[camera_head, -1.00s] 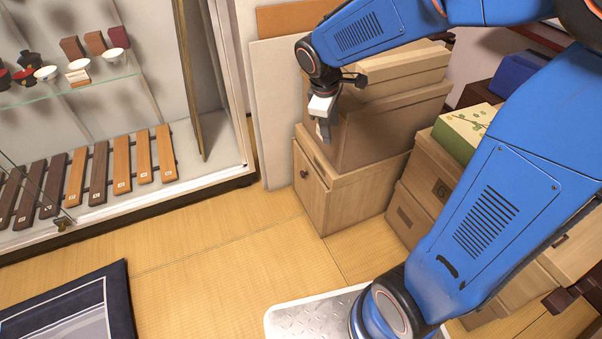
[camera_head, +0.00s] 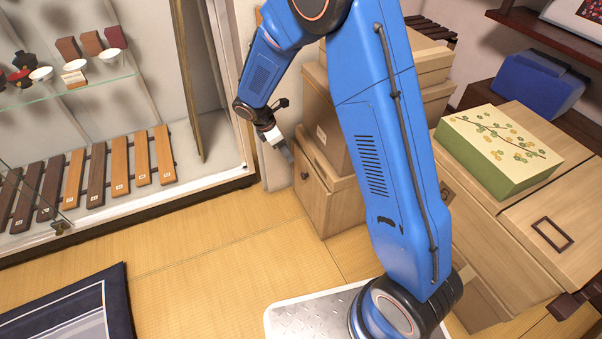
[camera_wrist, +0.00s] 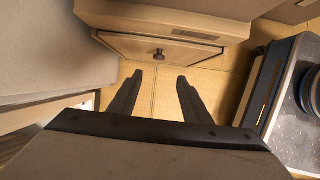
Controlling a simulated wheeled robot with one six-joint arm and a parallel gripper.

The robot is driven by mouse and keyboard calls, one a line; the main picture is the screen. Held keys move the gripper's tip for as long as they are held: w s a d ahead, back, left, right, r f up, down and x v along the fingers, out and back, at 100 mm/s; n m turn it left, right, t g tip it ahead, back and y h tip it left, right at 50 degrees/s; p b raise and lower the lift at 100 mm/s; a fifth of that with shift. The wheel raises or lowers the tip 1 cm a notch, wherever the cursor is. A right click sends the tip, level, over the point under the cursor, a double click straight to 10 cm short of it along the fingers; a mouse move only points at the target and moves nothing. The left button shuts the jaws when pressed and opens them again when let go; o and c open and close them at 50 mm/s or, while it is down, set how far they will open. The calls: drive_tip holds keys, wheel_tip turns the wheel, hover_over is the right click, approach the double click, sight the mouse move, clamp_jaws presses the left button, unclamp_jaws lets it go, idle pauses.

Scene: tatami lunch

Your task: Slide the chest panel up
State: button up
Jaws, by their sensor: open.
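The chest (camera_head: 345,205) is a light wooden box on the tatami floor, with a stack of boxes on top. Its front panel (camera_head: 311,190) carries a small dark round knob (camera_head: 304,176) and sits flush in the chest. In the wrist view the panel (camera_wrist: 125,45) and its knob (camera_wrist: 158,53) lie beyond the fingertips. My gripper (camera_head: 288,155) is in front of the chest, up and left of the knob in the head view. Its two dark fingers (camera_wrist: 159,78) are apart and empty, with the knob roughly centred between them and clear of them.
A display case (camera_head: 120,205) with wooden plaques and bowls stands at left. Boxes stand at right, one a green patterned box (camera_head: 500,150). A dark-bordered mat (camera_head: 75,310) lies at lower left. The tatami floor (camera_head: 225,250) before the chest is clear.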

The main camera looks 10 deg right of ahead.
sight(302, 174)
drive_tip(key=x, duration=1.7)
drive_tip(key=shift+w+f, duration=0.1)
drive_tip(key=shift+f, duration=0.3)
drive_tip(key=shift+c, duration=0.6)
clamp_jaws()
